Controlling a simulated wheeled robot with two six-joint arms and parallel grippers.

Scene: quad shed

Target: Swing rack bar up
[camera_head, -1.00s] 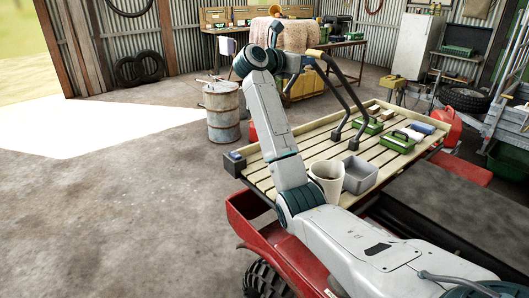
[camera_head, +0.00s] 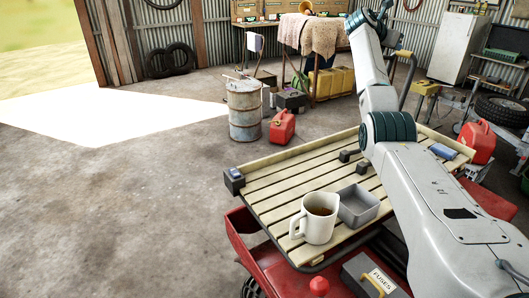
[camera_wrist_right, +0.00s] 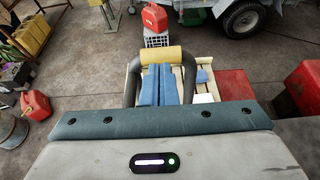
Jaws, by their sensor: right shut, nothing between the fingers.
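The rack bar is a dark tube hoop with a yellow grip (camera_head: 403,53), standing raised above the slatted rack (camera_head: 262,190). Its grip leans to the right of its feet in the head view, and my right arm hides much of it. In the right wrist view the yellow grip (camera_wrist_right: 162,54) lies across just beyond my right gripper (camera_wrist_right: 160,68), with a tube on each side. The right gripper's blue fingers are shut together and empty; I cannot tell whether they touch the grip. My left gripper is not in view.
A mug with brown liquid (camera_head: 319,213) and a grey tray (camera_head: 358,206) stand on the rack's near part. A blue item (camera_head: 443,151) lies at its far right. A fuses box (camera_head: 376,279) is in front. A red can (camera_head: 282,127) and a drum (camera_head: 245,112) stand beyond.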

